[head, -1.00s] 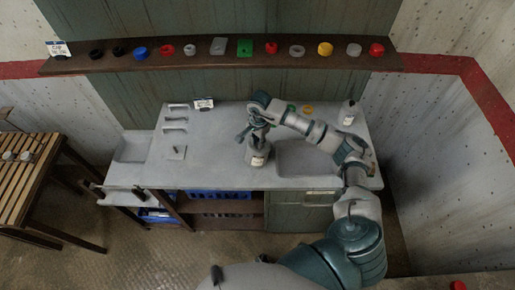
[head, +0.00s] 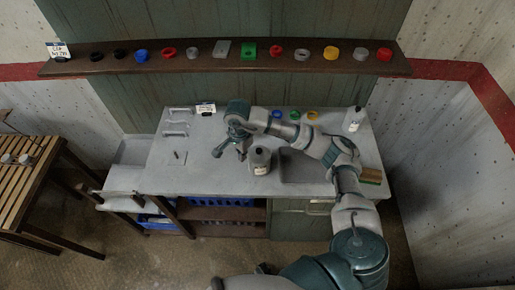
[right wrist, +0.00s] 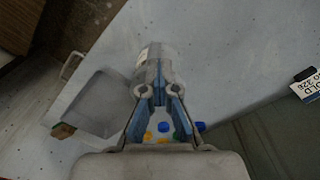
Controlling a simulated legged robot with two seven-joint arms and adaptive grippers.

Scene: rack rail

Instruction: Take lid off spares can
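A grey can (head: 260,162) with a pale label and a dark top stands upright on the counter, left of the sink. The top appears to be on it. I cannot read the label, so I cannot confirm that it is the spares can. My right gripper (head: 230,154) is just left of the can, fingers pointing down and spread, with nothing seen between them. In the right wrist view, the gripper's fingers (right wrist: 160,98) are apart, and a grey rounded body (right wrist: 153,60), apparently the can, shows beyond the tips. My left gripper is not in view.
The sink (head: 305,167) is right of the can. Coloured rings (head: 295,115) lie behind my right arm, and a white bottle (head: 353,119) stands at the back right. Several grey handles (head: 175,122) lie at the left. A shelf (head: 215,62) of coloured parts is above.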

